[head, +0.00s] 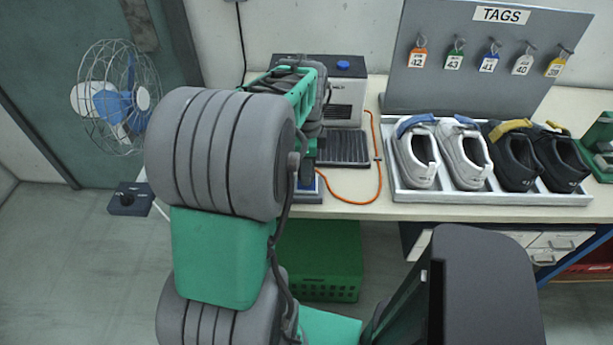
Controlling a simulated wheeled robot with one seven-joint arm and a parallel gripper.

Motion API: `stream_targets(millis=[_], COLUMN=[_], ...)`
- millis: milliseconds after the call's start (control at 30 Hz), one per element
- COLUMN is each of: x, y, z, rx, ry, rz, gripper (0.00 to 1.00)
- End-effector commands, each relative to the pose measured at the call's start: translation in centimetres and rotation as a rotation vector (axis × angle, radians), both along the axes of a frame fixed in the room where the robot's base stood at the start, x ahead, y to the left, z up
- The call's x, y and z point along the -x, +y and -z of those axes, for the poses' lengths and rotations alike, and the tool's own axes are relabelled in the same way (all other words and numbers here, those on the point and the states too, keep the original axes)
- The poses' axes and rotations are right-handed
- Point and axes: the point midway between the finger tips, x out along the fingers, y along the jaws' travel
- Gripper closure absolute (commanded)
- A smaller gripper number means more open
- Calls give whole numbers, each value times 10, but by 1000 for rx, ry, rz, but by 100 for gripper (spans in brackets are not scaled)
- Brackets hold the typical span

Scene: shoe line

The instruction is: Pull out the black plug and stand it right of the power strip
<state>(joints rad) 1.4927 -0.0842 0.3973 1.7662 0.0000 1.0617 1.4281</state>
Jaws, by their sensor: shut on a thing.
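My gripper (306,172) is a dark shape at the front edge of the bench, mostly hidden behind my own arm. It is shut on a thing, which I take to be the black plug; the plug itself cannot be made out. A blue-edged, pale piece (310,193) shows on the bench just below the gripper. It may be part of the power strip, but most of it is hidden by my arm. Whether the plug is in or clear of a socket cannot be told.
An orange cable (380,175) loops across the bench right of my gripper, near a grey machine (346,100) with a black grille. A shoe tray (440,196) stands farther right. A fan (115,95) is at left and a green crate (318,260) is below the bench.

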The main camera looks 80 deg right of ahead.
Motion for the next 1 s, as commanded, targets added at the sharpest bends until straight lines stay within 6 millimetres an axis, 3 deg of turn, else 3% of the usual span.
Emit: stream_targets(millis=[1000], x=[0], y=[0], z=[-36], rx=[0], ry=[0], rz=[0], gripper=[100])
